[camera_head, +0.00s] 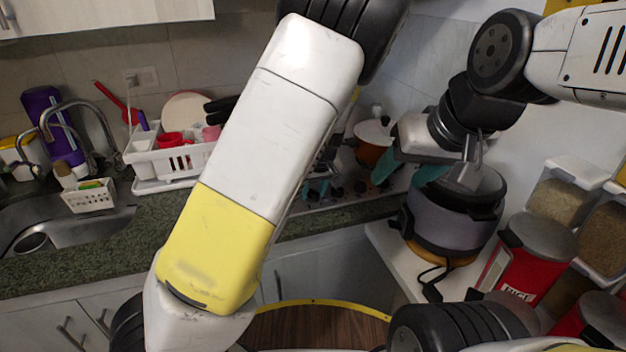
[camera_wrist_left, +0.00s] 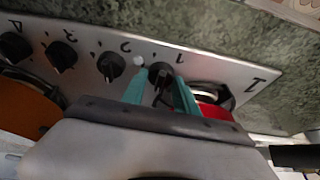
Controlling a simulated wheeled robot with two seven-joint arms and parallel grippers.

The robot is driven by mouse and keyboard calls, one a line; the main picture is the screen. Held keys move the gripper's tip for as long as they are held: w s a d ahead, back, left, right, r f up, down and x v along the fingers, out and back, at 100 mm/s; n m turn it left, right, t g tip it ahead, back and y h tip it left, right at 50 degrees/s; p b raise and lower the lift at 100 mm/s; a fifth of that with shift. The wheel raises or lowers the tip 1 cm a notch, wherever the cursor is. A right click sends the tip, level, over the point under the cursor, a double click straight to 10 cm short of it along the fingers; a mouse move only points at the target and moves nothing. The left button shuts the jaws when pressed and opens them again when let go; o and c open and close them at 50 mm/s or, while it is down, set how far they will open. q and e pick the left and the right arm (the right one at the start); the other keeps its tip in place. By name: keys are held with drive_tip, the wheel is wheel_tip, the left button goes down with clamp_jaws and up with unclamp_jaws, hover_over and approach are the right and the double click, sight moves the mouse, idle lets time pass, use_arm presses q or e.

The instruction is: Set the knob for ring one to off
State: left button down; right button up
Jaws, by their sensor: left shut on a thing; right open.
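The stove's control panel (camera_wrist_left: 235,75) shows in the left wrist view with a row of black knobs, its labels upside down. The knob beside the label 1 (camera_wrist_left: 160,74) is between the teal fingers of my left gripper (camera_wrist_left: 161,95), which are closed on it. Its exact pointer setting is partly hidden by the fingers. The knob for ring two (camera_wrist_left: 110,66) is just left of it, with more knobs further left. In the head view my left arm hides most of the stove front. My right gripper (camera_head: 408,170) is open and empty, above and left of a grey pot.
An orange pot (camera_head: 374,150) is at the back of the stove. A dish rack (camera_head: 165,160) and sink (camera_head: 80,235) are at left.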

idle(0.3)
use_arm(q)
drive_tip(key=c, duration=1)
unclamp_jaws()
drive_tip(key=shift+o, duration=0.2)
drive_tip(key=v, duration=0.7)
drive_tip(key=shift+r, duration=0.35)
drive_tip(key=shift+s, duration=0.2)
